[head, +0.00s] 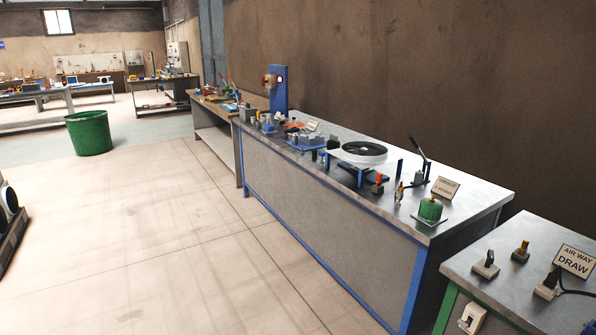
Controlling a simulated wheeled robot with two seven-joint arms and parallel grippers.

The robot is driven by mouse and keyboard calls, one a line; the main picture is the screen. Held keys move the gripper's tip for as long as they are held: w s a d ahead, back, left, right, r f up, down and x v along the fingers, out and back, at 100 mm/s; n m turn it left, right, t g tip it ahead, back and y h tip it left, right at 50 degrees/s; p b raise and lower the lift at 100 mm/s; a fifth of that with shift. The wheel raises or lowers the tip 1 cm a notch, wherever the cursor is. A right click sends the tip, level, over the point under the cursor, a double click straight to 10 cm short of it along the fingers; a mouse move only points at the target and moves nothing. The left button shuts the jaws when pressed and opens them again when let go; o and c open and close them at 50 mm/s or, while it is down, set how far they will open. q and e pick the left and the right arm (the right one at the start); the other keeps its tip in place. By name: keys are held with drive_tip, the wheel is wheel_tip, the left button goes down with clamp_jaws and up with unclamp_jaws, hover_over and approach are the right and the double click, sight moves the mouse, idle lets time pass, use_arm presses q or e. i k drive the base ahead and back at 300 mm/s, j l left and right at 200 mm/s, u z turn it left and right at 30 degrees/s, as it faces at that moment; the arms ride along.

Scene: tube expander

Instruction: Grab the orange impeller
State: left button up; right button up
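A small orange part (294,124), which may be the impeller, lies on the long metal-topped workbench (463,205), toward its far half. It is too small and far off to make out its shape. It is among small grey and blue fixtures. Neither of my grippers shows in the head view.
Another bench (500,245) is at the lower right. A green bin (89,133) stands on the floor. The floor left of the bench is clear.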

sight(296, 124)
drive_tip(key=i+j+u, duration=0.1)
drive_tip(key=i+u, duration=0.35)
drive_tip(key=i, duration=1.25)
drive_tip(key=i+j+z, duration=0.2)
drive_tip(key=i, duration=0.35)
drive_tip(key=i+z, duration=0.2)
drive_tip(key=i, duration=0.3)
drive_tip(key=i+j+z, duration=0.2)
drive_tip(key=i, duration=0.3)
drive_tip(key=i+j+z, duration=0.25)
drive_tip(key=i+j, duration=0.15)
drive_tip(key=i, duration=0.1)
